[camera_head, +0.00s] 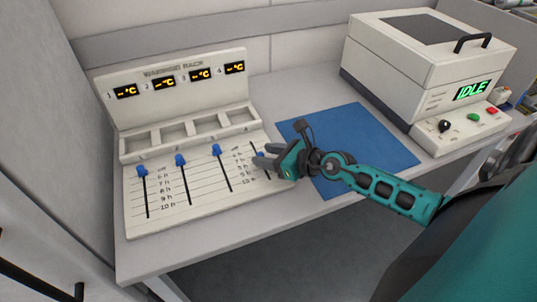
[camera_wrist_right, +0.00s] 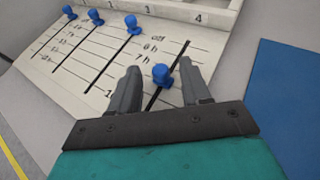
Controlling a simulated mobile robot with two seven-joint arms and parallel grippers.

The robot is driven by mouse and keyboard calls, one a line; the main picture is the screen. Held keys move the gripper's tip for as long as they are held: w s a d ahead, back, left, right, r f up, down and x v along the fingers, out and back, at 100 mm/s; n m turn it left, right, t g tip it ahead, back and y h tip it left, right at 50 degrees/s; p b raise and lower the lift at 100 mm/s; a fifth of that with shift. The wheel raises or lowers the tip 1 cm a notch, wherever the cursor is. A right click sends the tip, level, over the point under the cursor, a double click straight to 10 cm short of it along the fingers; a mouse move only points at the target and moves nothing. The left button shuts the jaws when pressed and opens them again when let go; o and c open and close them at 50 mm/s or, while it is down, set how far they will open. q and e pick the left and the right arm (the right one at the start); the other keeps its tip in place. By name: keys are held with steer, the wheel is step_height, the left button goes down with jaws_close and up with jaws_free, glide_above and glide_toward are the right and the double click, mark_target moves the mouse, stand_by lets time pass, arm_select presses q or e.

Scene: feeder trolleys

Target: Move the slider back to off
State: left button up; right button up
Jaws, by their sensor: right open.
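The warming rack (camera_head: 195,205) is a white sloped panel with several vertical slider slots, hour lines and blue knobs. The knobs of slider 1 (camera_head: 142,170), slider 2 (camera_head: 180,159) and slider 3 (camera_head: 216,150) sit at the top of their slots. In the right wrist view the slider 4 knob (camera_wrist_right: 162,73) sits lower, just below the 7 h mark. My right gripper (camera_head: 262,156) is open at slider 4, with a finger on either side of the knob. I cannot tell whether they touch it. In the head view the gripper largely hides this knob. My left gripper is not in view.
Empty trays (camera_head: 142,142) and several number displays stand behind the sliders. A blue mat (camera_head: 370,140) lies right of the rack. A white machine showing IDLE (camera_head: 430,75) stands at the back right. The table's front edge (camera_head: 200,263) runs close below the rack.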

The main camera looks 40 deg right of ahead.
mark_target(259, 147)
steer(key=shift+c, duration=0.3)
steer(key=c, duration=0.8)
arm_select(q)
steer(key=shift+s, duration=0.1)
arm_select(e)
jaws_close()
steer(key=w, duration=0.2)
steer(key=w+d+b, duration=0.1)
steer(key=w, duration=0.4)
steer(key=shift+w+d, duration=0.2)
steer(key=shift+d, duration=0.2)
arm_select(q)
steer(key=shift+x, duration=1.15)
arm_select(e)
steer(key=shift+r, duration=0.15)
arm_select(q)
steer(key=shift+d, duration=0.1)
arm_select(e)
steer(key=o, duration=0.9)
jaws_free()
steer(key=shift+c, duration=0.2)
